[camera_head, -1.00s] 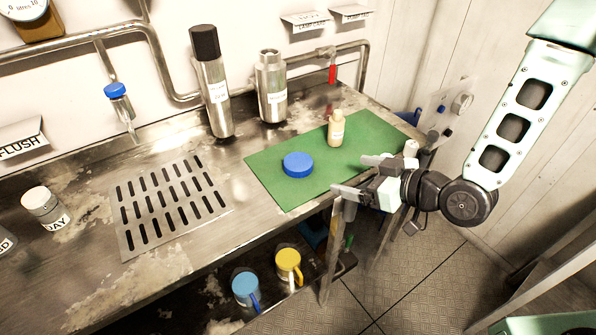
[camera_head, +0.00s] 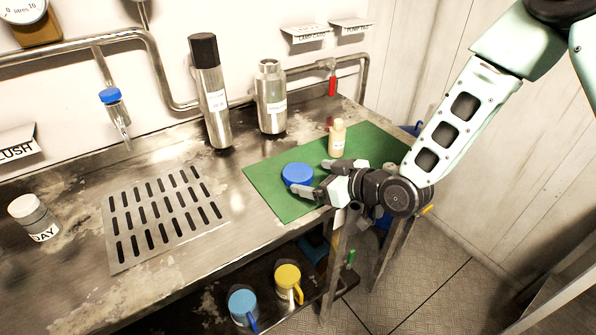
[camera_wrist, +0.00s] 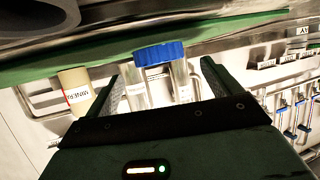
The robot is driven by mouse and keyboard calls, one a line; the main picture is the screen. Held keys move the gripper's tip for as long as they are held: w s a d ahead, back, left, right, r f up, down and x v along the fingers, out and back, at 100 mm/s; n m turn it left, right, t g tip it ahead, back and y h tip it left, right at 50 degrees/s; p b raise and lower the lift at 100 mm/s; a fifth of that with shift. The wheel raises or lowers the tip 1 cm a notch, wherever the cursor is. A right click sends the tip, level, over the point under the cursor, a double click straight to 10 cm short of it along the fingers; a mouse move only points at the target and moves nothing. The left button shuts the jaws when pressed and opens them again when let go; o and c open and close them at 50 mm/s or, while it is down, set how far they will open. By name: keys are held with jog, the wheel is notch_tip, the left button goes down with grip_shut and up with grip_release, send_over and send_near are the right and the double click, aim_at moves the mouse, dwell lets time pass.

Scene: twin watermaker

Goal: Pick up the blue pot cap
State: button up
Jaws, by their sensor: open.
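The blue pot cap (camera_head: 297,174) is a flat round disc lying on the green mat (camera_head: 268,185) on the metal bench. My gripper (camera_head: 313,178) is open just to the right of the cap in the head view, with its fingers pointing at it. In the wrist view the cap (camera_wrist: 160,53) shows ahead, between the lines of the two open fingers (camera_wrist: 163,85). Nothing is held. I cannot tell from the frames whether a fingertip touches the cap.
A small cream bottle (camera_head: 337,140) stands on the mat behind the gripper; it also shows in the wrist view (camera_wrist: 75,88). Two steel flasks (camera_head: 210,95) (camera_head: 271,100) stand behind the mat. A slotted drain plate (camera_head: 165,215) lies to the left. Mugs (camera_head: 288,282) stand on the lower shelf.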

aim_at(302, 174)
jog(key=p+x, duration=0.1)
jog(key=x, duration=0.3)
jog(key=shift+w+f, duration=0.1)
jog(key=shift+c, duration=0.3)
jog(key=c, duration=1)
